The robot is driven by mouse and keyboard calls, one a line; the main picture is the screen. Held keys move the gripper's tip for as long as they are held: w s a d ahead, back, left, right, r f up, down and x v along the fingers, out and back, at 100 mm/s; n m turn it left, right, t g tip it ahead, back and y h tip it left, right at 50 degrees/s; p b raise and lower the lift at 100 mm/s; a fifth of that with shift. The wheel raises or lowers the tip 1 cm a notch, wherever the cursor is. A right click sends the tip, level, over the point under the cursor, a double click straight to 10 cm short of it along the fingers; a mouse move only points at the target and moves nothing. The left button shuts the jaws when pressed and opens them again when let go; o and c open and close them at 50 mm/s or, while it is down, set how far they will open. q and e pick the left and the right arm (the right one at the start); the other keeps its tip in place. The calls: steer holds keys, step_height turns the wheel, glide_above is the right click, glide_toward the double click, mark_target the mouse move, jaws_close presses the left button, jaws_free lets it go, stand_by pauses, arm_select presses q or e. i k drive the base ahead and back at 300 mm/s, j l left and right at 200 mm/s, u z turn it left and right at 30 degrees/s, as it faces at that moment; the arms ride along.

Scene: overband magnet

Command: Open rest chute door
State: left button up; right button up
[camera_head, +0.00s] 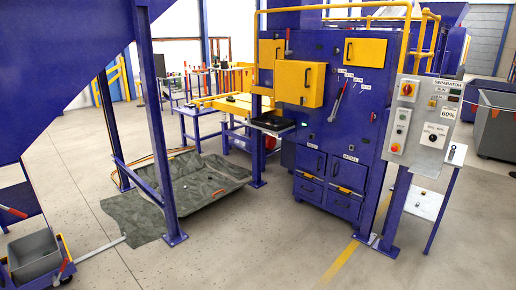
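The blue separator machine (330,120) stands right of the middle. Low on its front are two blue doors side by side with dark handles. A small label that seems to read REST is above the left door (310,160), and one that seems to read METAL is above the right door (346,173). Both doors look shut. Blue drawers (307,187) with yellow edges sit below them. A lever with a red tip (338,100) is on the front higher up. Neither of my grippers is in view.
A control panel (423,118) marked SEPARATOR stands at right on blue posts. A yellow hatch (299,83) juts from the machine's front. A grey-green sheet (195,185) lies left. A cart with a grey bin (33,256) is bottom left. The floor in front is clear.

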mark_target(309, 159)
steer(key=i+u, duration=0.1)
steer(key=i, duration=2.65)
